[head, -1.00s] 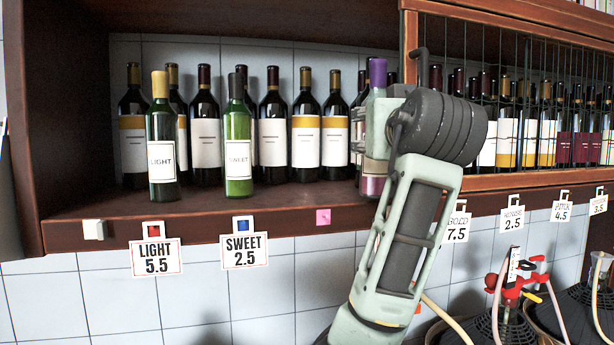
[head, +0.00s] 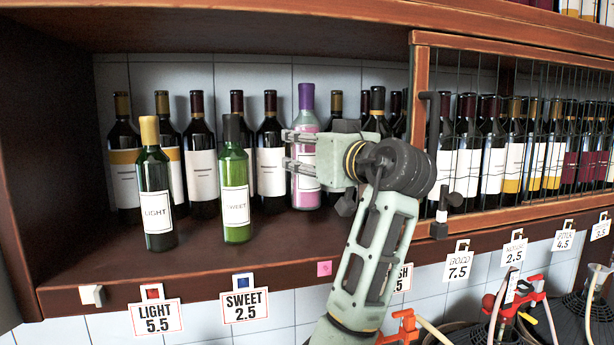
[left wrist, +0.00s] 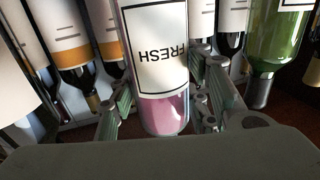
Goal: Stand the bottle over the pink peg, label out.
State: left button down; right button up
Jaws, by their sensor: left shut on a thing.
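The bottle (head: 306,105) has a purple cap, pink contents and a white label that reads FRESH in the left wrist view (left wrist: 160,50). My left gripper (head: 300,150) is shut on it from the right and holds it upright. In the head view the bottle is over the shelf, behind the pink peg (head: 324,268) on the shelf's front edge; I cannot tell whether its base touches the shelf. The label turns toward my wrist camera and is partly covered by the fingers in the head view. My right gripper is not in view.
The LIGHT bottle (head: 157,205) and SWEET bottle (head: 236,205) stand to the left, above their hanging signs. Dark wine bottles (head: 270,150) line the back. A wire-fronted door (head: 420,105) is at the right. The shelf (head: 275,245) is bare in front of the held bottle.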

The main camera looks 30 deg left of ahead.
aim_at(306, 177)
pick_arm(q)
jog(key=shift+w+a+f, duration=0.1)
jog(key=shift+a+f, duration=0.05)
jog(key=shift+f, duration=0.4)
notch_tip(306, 177, down, 3)
jog(key=shift+f+p, duration=0.2)
jog(key=shift+p, duration=0.85)
jog(key=shift+f, duration=0.35)
jog(key=shift+f, duration=0.1)
jog(key=c, duration=0.9)
grip_release()
jog(key=shift+c, duration=0.2)
